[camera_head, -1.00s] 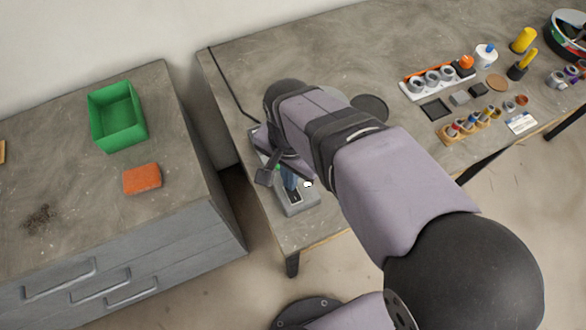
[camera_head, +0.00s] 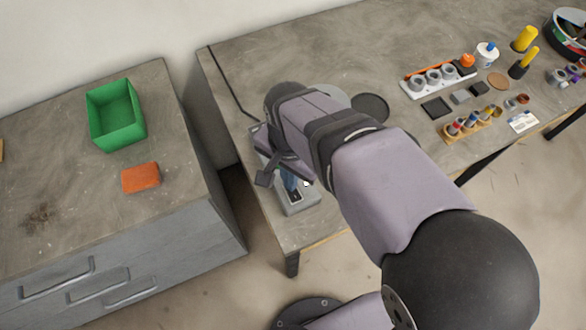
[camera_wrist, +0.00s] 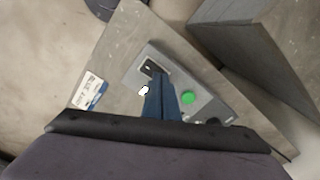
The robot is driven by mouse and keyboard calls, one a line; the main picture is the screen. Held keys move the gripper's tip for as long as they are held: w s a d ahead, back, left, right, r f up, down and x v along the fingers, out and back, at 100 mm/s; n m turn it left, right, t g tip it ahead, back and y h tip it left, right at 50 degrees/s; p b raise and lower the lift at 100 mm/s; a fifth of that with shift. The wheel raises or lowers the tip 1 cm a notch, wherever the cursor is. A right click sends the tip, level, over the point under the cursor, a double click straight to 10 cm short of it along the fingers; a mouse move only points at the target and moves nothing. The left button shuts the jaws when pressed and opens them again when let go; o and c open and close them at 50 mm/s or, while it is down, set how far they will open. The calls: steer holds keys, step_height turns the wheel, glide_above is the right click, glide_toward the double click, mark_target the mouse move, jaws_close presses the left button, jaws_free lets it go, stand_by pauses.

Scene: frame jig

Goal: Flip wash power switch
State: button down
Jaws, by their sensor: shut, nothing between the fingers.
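The wash power unit is a grey box (camera_wrist: 212,105) on the table's near left corner; it also shows in the head view (camera_head: 301,206), partly hidden by my arm. On its top is a black rocker switch in a dark plate (camera_wrist: 150,66), and further along a round green button (camera_wrist: 188,98). My gripper (camera_wrist: 160,82) is shut and empty, its blue fingers over the box, with the tips right by the switch plate. I cannot tell whether they touch the switch. In the head view my gripper (camera_head: 289,182) points down at the box.
A white and blue label (camera_wrist: 90,90) lies on the table beside the box. A dark cable (camera_head: 232,88) runs along the table's left edge. A grey cabinet with a green bin (camera_head: 117,118) and an orange sponge (camera_head: 140,178) stands left across a gap. Small parts are far right.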

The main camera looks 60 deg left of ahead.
steer(key=shift+d+f, duration=0.1)
steer(key=shift+f, duration=0.1)
steer(key=shift+r, duration=0.1)
step_height(320, 180, up, 7)
steer(key=p, duration=0.6)
steer(key=shift+p, duration=0.3)
stand_by(0.5)
